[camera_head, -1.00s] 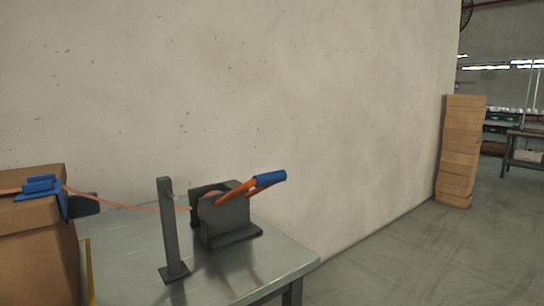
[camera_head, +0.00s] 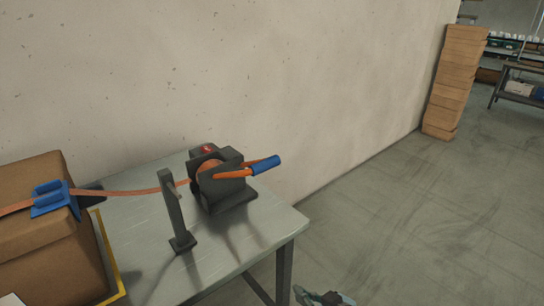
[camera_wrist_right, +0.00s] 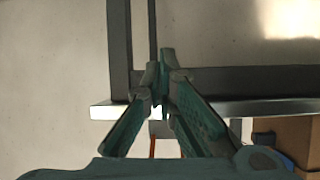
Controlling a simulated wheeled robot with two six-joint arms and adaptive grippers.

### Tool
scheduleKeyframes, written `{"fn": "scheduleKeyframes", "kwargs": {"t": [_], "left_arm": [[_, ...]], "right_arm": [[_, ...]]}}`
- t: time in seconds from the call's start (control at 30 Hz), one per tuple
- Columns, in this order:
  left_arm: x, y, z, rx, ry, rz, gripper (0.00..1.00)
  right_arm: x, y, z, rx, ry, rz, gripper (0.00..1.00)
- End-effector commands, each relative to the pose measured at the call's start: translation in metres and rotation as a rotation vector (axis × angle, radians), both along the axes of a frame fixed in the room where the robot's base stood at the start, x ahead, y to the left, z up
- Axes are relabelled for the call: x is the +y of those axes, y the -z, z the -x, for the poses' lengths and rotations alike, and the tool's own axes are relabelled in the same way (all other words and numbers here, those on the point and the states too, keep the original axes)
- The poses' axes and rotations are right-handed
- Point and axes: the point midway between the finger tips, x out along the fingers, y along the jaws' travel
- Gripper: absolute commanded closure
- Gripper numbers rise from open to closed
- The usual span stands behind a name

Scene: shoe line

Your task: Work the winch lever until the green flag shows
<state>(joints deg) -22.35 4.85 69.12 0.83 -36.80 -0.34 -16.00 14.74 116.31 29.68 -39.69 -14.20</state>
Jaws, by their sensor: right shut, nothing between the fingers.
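The dark grey winch (camera_head: 222,186) stands near the right end of the metal table. Its orange lever ends in a blue grip (camera_head: 265,165) that points right and slightly up. A small red piece (camera_head: 207,149) shows on top of the winch; no green flag is visible. An orange strap (camera_head: 120,191) runs from the winch past a dark post (camera_head: 176,215) to the box. My right gripper (camera_head: 318,297) is at the bottom edge, right of the table and apart from the lever. In the right wrist view its fingers (camera_wrist_right: 160,80) are closed together and empty. My left gripper is out of view.
A cardboard box (camera_head: 85,260) with a blue strap clip (camera_head: 52,198) stands left of the winch. The metal table (camera_head: 235,250) meets a pale wall behind. A tall cardboard stack (camera_head: 455,80) stands farther back. The floor to the right is clear.

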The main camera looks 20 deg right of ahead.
Motion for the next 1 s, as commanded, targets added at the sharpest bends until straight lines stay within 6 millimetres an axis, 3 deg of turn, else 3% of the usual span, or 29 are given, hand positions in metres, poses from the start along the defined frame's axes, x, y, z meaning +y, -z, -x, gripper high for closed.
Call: {"fn": "scheduleKeyframes", "kwargs": {"t": [0.03, 0.1, 0.2, 0.3, 0.43, 0.8, 1.0], "left_arm": [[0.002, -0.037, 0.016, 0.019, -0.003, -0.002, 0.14], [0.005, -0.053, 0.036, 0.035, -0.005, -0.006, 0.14], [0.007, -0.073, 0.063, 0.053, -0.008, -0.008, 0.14], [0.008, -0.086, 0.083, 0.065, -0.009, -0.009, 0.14], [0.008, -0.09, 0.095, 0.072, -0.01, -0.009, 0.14], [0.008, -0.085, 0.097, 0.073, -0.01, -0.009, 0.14], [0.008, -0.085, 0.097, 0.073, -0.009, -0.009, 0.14]], "right_arm": [[0.002, -0.085, -0.018, -0.106, -0.02, -0.022, 1.0], [0.004, -0.165, -0.037, -0.256, -0.045, -0.059, 1.0], [0.005, -0.261, -0.051, -0.431, -0.066, -0.106, 1.0], [0.004, -0.324, -0.057, -0.549, -0.075, -0.14, 1.0], [0.003, -0.356, -0.058, -0.618, -0.078, -0.163, 1.0], [0.003, -0.354, -0.06, -0.625, -0.077, -0.167, 1.0], [0.011, -0.357, -0.081, -0.626, -0.075, -0.17, 1.0]]}}
